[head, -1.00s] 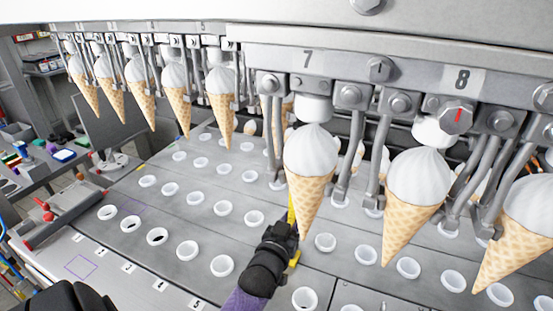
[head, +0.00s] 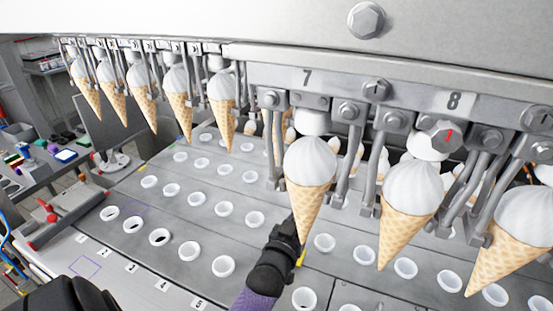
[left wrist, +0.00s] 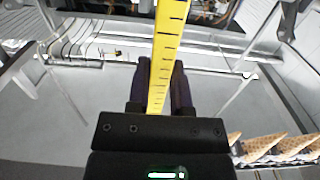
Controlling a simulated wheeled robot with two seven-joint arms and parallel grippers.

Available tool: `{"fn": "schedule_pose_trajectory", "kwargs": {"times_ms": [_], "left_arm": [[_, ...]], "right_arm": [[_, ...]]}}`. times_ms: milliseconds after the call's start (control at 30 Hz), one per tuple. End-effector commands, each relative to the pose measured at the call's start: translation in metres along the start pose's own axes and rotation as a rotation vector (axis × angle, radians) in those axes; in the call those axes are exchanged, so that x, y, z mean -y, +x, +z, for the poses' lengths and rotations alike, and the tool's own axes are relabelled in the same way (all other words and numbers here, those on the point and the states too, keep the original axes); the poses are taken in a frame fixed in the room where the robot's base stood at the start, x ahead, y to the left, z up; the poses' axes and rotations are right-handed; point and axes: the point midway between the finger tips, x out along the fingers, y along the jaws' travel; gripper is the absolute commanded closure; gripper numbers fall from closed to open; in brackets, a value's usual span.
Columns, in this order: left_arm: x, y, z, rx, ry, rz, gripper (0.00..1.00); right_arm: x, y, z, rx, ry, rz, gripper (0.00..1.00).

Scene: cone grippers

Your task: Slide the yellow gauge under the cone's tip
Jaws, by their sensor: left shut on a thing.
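The yellow gauge (left wrist: 168,45) is a flat strip with black tick marks. In the left wrist view it runs up from between the dark fingers of my left gripper (left wrist: 159,72), which is shut on it. The cone hangs tip down with white ice cream on top. Whether the gauge is under its tip cannot be told. My right gripper is not in view.
Other cones hang in a row on both sides, one under number 8 (head: 408,225) close on the right. Metal rods flank each cone. The grey deck (head: 190,262) below has rows of white ring-shaped holes.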

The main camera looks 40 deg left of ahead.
Motion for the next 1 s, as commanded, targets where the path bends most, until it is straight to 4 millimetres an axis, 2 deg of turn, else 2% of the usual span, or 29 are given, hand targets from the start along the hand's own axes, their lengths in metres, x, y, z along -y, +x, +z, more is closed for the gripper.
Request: {"fn": "schedule_pose_trajectory", "kwargs": {"times_ms": [33, 167, 633, 1000], "left_arm": [[0.0, 0.0, -0.005, -0.003, 0.0, 0.0, 1.0], [0.0, 0.0, -0.005, -0.002, 0.0, 0.0, 1.0], [0.0, -0.052, -0.008, 0.0, 0.0, 0.0, 1.0], [0.0, -0.094, -0.008, 0.0, 0.0, 0.0, 1.0]], "right_arm": [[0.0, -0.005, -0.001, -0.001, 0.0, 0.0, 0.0], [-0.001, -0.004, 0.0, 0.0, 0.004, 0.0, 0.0], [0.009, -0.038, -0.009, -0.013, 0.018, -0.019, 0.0], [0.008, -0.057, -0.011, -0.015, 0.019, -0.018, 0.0]]}}
